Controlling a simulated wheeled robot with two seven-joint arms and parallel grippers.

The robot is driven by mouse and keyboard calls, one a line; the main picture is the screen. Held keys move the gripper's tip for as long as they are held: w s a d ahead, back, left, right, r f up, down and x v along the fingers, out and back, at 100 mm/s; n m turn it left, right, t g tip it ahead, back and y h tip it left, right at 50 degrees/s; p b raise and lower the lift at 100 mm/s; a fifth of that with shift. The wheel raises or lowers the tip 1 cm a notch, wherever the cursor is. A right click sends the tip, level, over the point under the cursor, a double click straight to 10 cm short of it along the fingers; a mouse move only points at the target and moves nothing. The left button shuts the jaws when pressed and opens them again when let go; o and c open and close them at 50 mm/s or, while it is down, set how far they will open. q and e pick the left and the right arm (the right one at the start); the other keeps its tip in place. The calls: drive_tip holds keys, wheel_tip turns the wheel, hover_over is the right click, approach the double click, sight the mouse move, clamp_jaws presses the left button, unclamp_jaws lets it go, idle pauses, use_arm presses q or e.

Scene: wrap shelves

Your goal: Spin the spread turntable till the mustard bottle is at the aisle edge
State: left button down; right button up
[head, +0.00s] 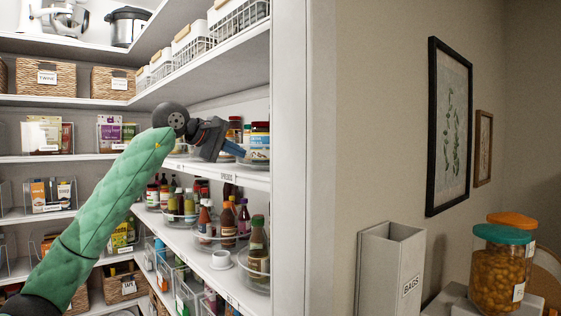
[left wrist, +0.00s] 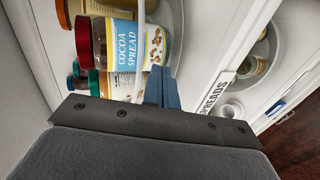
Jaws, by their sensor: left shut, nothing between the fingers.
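The spread turntable (head: 258,163) is a clear round tray on the shelf labelled SPREADS, with several jars on it. In the left wrist view its pale curved rim (left wrist: 178,35) runs beside a cocoa spread jar (left wrist: 122,45). I cannot make out a mustard bottle on the turntable. My left gripper (head: 238,151) is shut and empty, its blue fingers at the turntable's near side. In the left wrist view the fingers (left wrist: 162,88) overlap the jar's lower edge; I cannot tell whether they touch. My right gripper is out of view.
The SPREADS label (head: 228,177) is on the shelf edge below my gripper. A white wall end (head: 289,150) closes the shelves on the right. The aisle in front is open.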

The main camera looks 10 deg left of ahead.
use_arm(q)
drive_tip(key=shift+w+a, duration=0.1)
drive_tip(key=shift+a, duration=0.15)
drive_tip(key=shift+w+a, duration=0.75)
drive_tip(key=shift+w+a+p, duration=0.45)
drive_tip(key=shift+w+a, duration=0.35)
drive_tip(key=shift+a, duration=0.05)
idle(0.4)
drive_tip(key=shift+w, duration=0.15)
